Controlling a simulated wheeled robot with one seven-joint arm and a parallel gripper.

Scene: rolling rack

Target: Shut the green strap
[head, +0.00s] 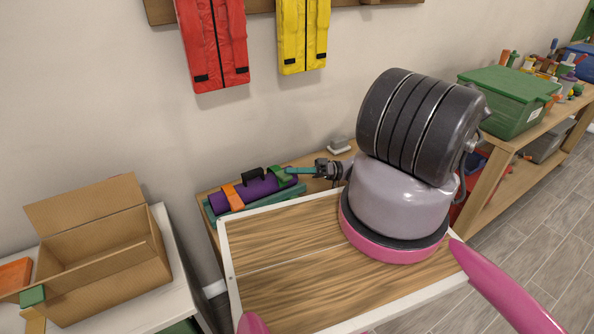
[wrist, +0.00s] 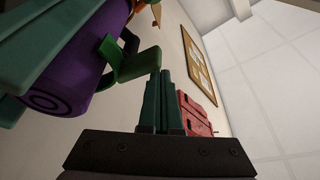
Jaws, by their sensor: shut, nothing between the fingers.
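A purple roll (head: 252,190) lies on a teal holder (head: 225,215) on the bench against the wall. The green strap (head: 280,175) is at its right end, and an orange strap (head: 231,197) is at its left end. In the wrist view the green strap (wrist: 128,66) stands out from the purple roll (wrist: 90,70) as a bent flap, so it looks open. My gripper (head: 287,171) is at the right end of the roll, its teal fingers shut and empty. In the wrist view its fingertips (wrist: 162,72) are close to the flap; I cannot tell whether they touch.
A black handle (head: 254,174) stands on top of the roll. An open cardboard box (head: 100,255) is on a white table at left. Red (head: 213,40) and yellow (head: 303,35) cases hang on the wall above. A green bin (head: 505,100) is on the shelf at right.

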